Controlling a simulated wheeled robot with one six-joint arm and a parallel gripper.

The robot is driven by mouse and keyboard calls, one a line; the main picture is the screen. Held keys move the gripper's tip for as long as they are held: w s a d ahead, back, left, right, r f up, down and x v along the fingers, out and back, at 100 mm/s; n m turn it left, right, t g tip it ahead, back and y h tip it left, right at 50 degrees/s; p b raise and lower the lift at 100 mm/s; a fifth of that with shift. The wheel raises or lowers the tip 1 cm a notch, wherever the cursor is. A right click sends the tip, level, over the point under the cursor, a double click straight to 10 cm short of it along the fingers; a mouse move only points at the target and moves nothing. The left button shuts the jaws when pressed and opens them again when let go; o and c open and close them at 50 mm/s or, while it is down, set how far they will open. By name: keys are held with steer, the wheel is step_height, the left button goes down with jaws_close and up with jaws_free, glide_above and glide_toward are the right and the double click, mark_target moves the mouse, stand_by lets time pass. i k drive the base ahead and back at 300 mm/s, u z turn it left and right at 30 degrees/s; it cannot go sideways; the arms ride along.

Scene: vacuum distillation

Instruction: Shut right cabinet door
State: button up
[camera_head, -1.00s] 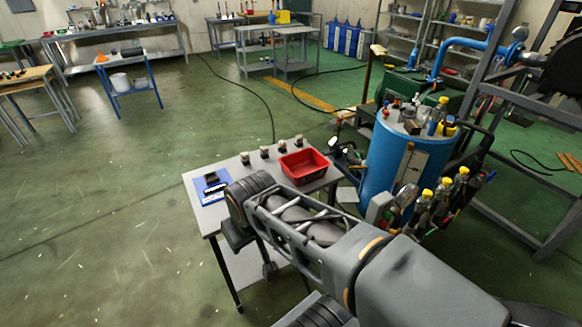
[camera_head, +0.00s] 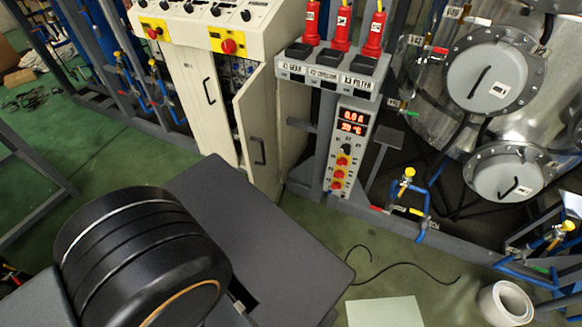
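The cream cabinet (camera_head: 182,75) stands at the upper left of centre in the head view. Its right door (camera_head: 262,112) is swung open, and a dark gap with wiring (camera_head: 234,78) shows between it and the left door. A dark bar handle (camera_head: 259,151) is on the right door's face. The left door (camera_head: 200,110) looks shut and has its own dark handle (camera_head: 209,91). My gripper is not in view; only a thick black joint of my arm shows at the lower left, apart from the door in the picture.
A control panel (camera_head: 350,150) with red digits and a grey frame stand just right of the door. Large steel vessels (camera_head: 490,80) are at the right. A blue pipe (camera_head: 418,205) with a yellow valve, a black cable (camera_head: 405,272) and a white roll (camera_head: 505,303) are low on the right.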

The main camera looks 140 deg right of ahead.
mark_target(255, 104)
steer(key=z, duration=0.2)
steer(key=k, duration=1.1)
steer(key=z, duration=2.75)
steer(key=k, duration=0.15)
steer(key=z, duration=0.25)
